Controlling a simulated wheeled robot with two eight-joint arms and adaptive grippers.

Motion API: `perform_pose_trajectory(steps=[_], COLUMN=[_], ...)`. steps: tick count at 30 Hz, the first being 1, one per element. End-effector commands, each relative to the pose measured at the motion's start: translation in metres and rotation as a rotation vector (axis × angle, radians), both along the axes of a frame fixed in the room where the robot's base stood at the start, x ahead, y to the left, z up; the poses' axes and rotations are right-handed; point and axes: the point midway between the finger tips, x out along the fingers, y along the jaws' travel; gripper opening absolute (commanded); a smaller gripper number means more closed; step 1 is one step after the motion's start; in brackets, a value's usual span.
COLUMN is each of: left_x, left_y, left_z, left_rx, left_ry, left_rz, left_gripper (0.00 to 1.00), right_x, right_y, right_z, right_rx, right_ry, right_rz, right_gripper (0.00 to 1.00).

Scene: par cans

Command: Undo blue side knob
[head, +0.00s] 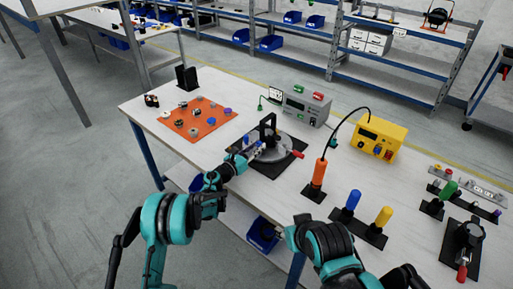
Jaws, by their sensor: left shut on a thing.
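A round grey metal fixture (270,149) with a dark upright bracket (267,128) stands on a black mat (270,172) in the middle of the table, in the head view. A small blue side knob (246,139) shows at the fixture's left side. My left gripper (242,159) reaches in from the left and is shut at this side of the fixture, on the knob as far as I can tell. The fingertips are small and partly hidden, so the exact grip is hard to see. My right arm shows at the bottom, but its gripper is out of view.
A red handle (297,153) sticks out to the fixture's right. A grey instrument box (304,105) and a yellow box (377,137) stand behind. An orange tool (319,172) stands upright to the right, near blue (352,200) and yellow (383,216) handles. An orange mat (197,119) with small parts lies left.

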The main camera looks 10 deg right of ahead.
Motion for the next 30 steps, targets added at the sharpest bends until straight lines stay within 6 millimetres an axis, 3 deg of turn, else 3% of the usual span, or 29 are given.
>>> perform_pose_trajectory(steps=[13,30], left_x=[0.0003,0.0004], left_y=[0.0001,0.0002], left_z=[0.0001,0.0000], left_rx=[-0.143,-0.164], left_ry=[0.185,0.212], left_rz=[0.000,0.001], left_gripper=[0.00,0.00], right_x=[0.0000,0.0000], right_y=[0.0000,0.0000], right_z=[0.0000,0.0000], right_rx=[0.000,0.000], right_ry=[0.000,0.000], right_rz=[0.000,0.000], right_gripper=[0.40,0.40])
